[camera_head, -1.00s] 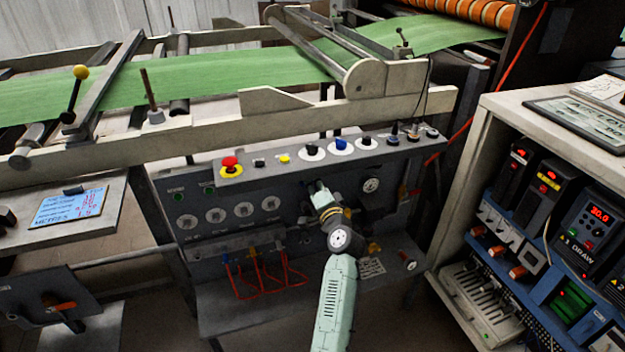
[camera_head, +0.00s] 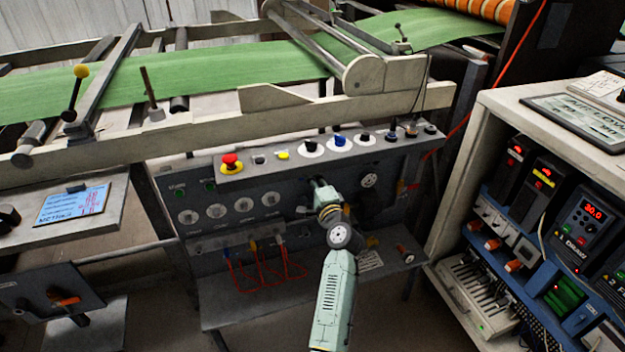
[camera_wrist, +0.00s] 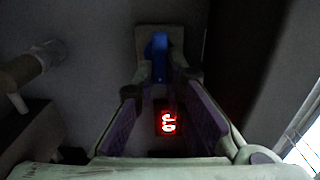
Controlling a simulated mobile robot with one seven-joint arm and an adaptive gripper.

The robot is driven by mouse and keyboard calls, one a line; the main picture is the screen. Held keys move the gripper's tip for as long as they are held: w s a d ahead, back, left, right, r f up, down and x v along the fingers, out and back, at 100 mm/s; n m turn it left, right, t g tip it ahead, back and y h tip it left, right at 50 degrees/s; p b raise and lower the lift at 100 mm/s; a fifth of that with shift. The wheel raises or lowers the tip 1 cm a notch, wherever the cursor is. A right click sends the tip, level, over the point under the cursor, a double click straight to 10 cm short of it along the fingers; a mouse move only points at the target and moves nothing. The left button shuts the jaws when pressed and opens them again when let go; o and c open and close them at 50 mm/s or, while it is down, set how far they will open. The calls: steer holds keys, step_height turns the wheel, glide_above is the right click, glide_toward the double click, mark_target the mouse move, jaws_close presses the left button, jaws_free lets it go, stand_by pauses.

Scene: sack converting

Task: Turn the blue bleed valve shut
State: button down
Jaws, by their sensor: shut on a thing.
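A small blue part, which looks like the handle of the blue bleed valve (camera_wrist: 158,45), shows between my fingertips in the wrist view. My gripper (camera_wrist: 159,72) is shut on it. The finger pads stand apart nearer the palm and come close together at the blue part. In the head view my gripper (camera_head: 317,184) reaches the front of the grey control panel (camera_head: 215,245), below its sloped row of buttons. There my own arm and gripper hide the valve, and the angle of its handle is hard to read.
A red emergency stop (camera_head: 230,162) and a blue knob (camera_head: 339,140) sit above my gripper. Gauges (camera_head: 243,204) and red hoses (camera_head: 262,268) are to the left, another gauge (camera_head: 369,180) to the right. A cabinet of electronics (camera_head: 462,185) stands at right.

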steer(key=c, duration=1.7)
jaws_free()
steer(key=shift+o, duration=0.2)
steer(key=v, duration=1.2)
